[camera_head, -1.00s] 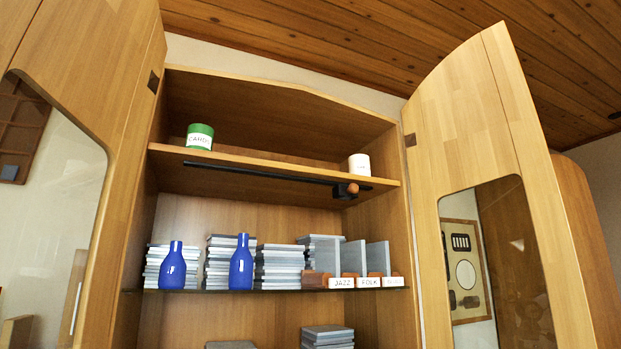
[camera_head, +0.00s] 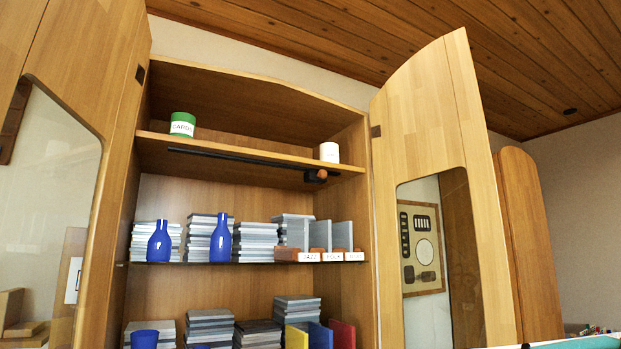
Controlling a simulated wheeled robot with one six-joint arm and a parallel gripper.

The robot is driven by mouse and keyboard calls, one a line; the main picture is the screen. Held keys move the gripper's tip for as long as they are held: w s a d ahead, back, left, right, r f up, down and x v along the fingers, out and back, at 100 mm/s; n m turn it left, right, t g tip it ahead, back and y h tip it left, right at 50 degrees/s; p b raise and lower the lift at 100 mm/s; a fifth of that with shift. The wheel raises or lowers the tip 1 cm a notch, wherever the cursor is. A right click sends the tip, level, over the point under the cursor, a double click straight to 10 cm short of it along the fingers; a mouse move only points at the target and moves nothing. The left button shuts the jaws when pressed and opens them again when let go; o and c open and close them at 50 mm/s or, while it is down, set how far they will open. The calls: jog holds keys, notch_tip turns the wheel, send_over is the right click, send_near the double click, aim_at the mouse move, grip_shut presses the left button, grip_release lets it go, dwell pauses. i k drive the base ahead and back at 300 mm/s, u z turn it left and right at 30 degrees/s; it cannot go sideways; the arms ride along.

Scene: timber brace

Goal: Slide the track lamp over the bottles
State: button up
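The track lamp (camera_head: 315,175) is a small dark block with an orange-brown knob, at the right end of a black track (camera_head: 235,156) under the upper shelf. Two blue bottles stand on the shelf below, well to the left of the lamp: a shorter one (camera_head: 160,242) and a taller one (camera_head: 221,238). The bottles are upright, in front of stacks of grey cases.
The left door (camera_head: 113,110) and right door (camera_head: 430,115) stand open. A green tin (camera_head: 182,124) and a white tin (camera_head: 329,152) sit on the upper shelf. Labelled dividers (camera_head: 308,256) stand right of the bottles. The lower shelf holds a blue cup (camera_head: 144,339) and coloured folders (camera_head: 320,335).

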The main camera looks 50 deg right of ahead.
aim_at(312, 177)
jog(key=z, duration=0.3)
jog(key=i, duration=0.6)
jog(key=z, duration=0.6)
